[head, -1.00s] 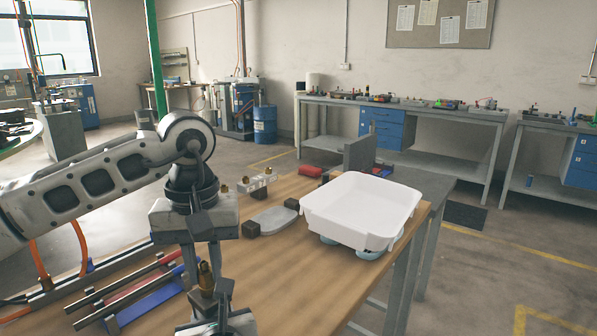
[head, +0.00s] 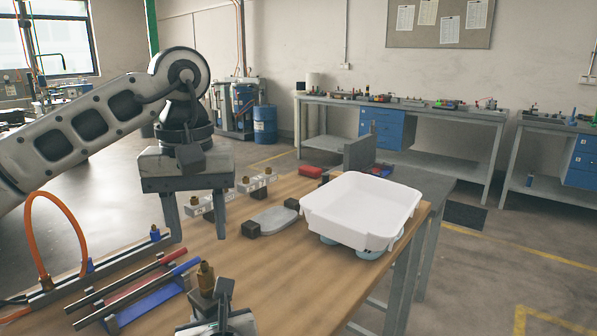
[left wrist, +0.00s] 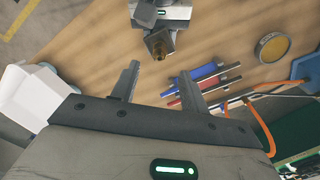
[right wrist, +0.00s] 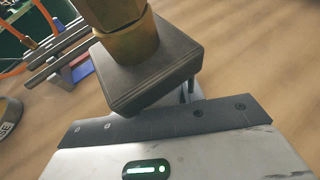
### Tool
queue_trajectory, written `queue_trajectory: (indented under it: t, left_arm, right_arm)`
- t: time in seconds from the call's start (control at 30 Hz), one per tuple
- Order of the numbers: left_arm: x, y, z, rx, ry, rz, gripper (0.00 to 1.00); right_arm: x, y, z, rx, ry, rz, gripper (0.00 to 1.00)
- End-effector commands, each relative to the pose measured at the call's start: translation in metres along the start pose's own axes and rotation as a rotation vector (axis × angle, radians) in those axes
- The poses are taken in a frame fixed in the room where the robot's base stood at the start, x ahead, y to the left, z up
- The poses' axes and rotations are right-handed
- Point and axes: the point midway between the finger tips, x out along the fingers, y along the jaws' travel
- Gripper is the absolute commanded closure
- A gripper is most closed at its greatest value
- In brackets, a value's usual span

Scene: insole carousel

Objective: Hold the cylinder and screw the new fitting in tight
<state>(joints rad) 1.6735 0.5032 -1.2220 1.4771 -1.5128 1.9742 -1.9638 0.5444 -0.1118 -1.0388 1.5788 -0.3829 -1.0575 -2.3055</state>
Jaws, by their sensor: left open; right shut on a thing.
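My left gripper (head: 197,240) is open and empty, fingers pointing down, above and behind the fitting. Red and blue cylinders with grey rods (head: 145,290) lie in a blue holder to the left. They also show in the left wrist view (left wrist: 205,88).
Silver blocks with brass fittings (head: 258,181) stand behind the left gripper. A grey oval plate (head: 272,220) with dark end blocks lies right of it, then a white bin (head: 350,225). An orange hose (head: 70,208) arches at left. The table's front middle is clear.

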Motion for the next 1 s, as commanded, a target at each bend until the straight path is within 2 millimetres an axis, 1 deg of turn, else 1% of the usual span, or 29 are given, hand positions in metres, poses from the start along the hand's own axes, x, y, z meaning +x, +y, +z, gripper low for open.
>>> queue_trajectory:
  t: [0.03,0.1,0.23,0.37,0.6,0.63,0.67,0.7,1.0]
  left_arm:
    - [-0.011,0.001,0.000,0.000,0.003,0.001,0.55]
    - [-0.024,0.001,0.000,0.000,0.003,0.000,0.55]
    - [-0.039,0.000,0.000,0.001,0.002,-0.001,0.55]
    - [-0.045,0.000,0.000,0.001,0.000,0.000,0.55]
    - [-0.046,0.000,0.000,0.002,-0.001,-0.001,0.55]
    - [-0.046,0.000,0.000,0.002,-0.001,0.000,0.55]
    - [-0.046,0.000,0.000,0.002,-0.001,0.000,0.55]
    - [-0.046,0.000,0.000,0.002,-0.001,0.000,0.55]
    - [-0.045,0.000,0.000,0.002,-0.001,0.000,0.55]
  right_arm:
    - [0.000,0.000,0.000,0.000,0.000,-0.001,0.88]
    - [0.000,0.000,0.000,0.000,0.000,-0.001,0.88]
    - [0.000,0.000,0.000,0.000,0.000,-0.001,0.88]
    - [0.000,0.000,0.000,0.000,0.000,-0.001,0.88]
    - [0.000,0.000,0.000,0.000,0.000,0.000,0.88]
    - [0.000,0.000,0.000,0.000,0.000,0.000,0.57]
    - [0.000,0.000,0.000,0.000,0.000,0.000,0.49]
    - [0.000,0.000,0.000,0.000,0.000,0.000,0.37]
    - [-0.001,0.000,0.000,0.000,0.000,0.000,0.37]
